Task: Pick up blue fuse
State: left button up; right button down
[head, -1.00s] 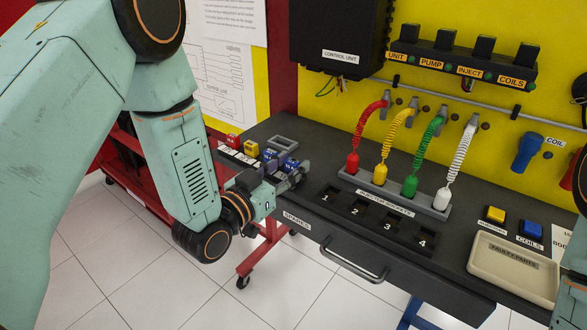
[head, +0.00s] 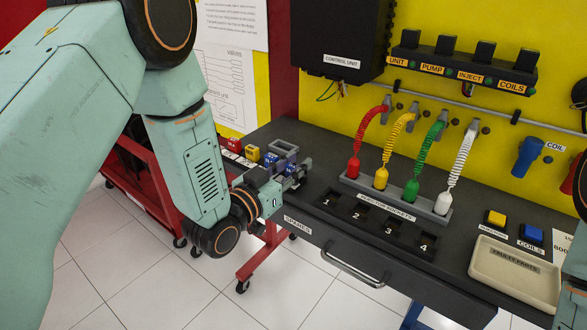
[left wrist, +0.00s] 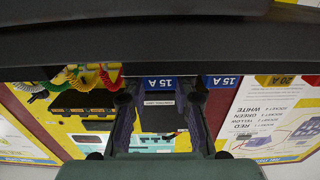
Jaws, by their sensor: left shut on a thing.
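Two blue fuses marked 15 A stand in a row on the bench's left end. The inner blue fuse (head: 270,159) stands beside the yellow one and also shows in the left wrist view (left wrist: 222,81). My left gripper (head: 299,169) is at the row's right end, shut on the outer blue fuse (head: 290,166). In the left wrist view, this blue fuse (left wrist: 160,84) sits between the two fingers of my left gripper (left wrist: 160,98). The fingers partly hide it in the head view, and I cannot tell whether it is clear of the bench. My right gripper is not in view.
A yellow fuse (head: 252,152) and a red fuse (head: 234,145) stand left of the blue ones. Numbered sockets (head: 377,223), coiled leads and a beige tray (head: 514,275) are to the right. A drawer handle (head: 352,268) sticks out in front.

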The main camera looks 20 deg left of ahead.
aim_at(294, 165)
pick_arm(q)
notch_tip(294, 165, up, 9)
jog(key=shift+r+p, duration=0.2)
jog(key=shift+p, duration=0.85)
jog(key=shift+r, duration=0.25)
